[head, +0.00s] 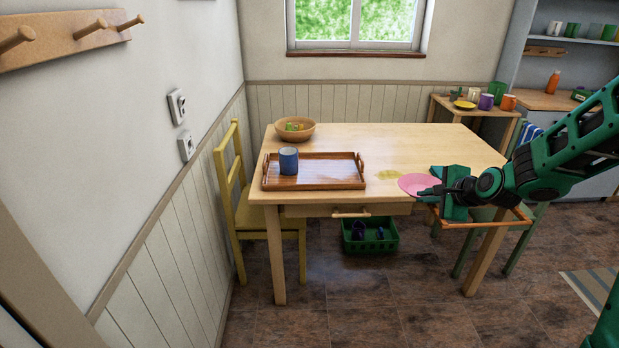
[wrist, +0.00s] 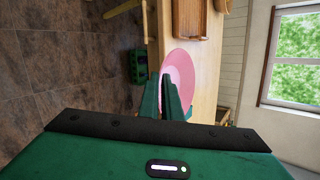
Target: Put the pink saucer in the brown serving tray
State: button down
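The pink saucer (head: 416,184) is at the right front edge of the wooden table, and it also shows in the wrist view (wrist: 180,65). My gripper (head: 432,191) has its fingers on either side of the saucer's near rim and looks shut on it. In the wrist view the fingers (wrist: 171,90) are close together, with pink between them. Whether the saucer touches the table is hard to tell. The brown serving tray (head: 340,185) lies on the left front of the table, to the saucer's left. A blue mug (head: 289,161) stands in its left part.
A wooden bowl (head: 295,130) with small items sits behind the tray. A flat yellowish patch (head: 389,174) lies between tray and saucer. The tabletop (head: 400,143) is otherwise clear. A yellow chair (head: 228,180) stands left, and a green basket (head: 370,240) is beneath the table.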

aim_at(331, 172)
jog(key=u, duration=0.75)
jog(key=i, duration=0.7)
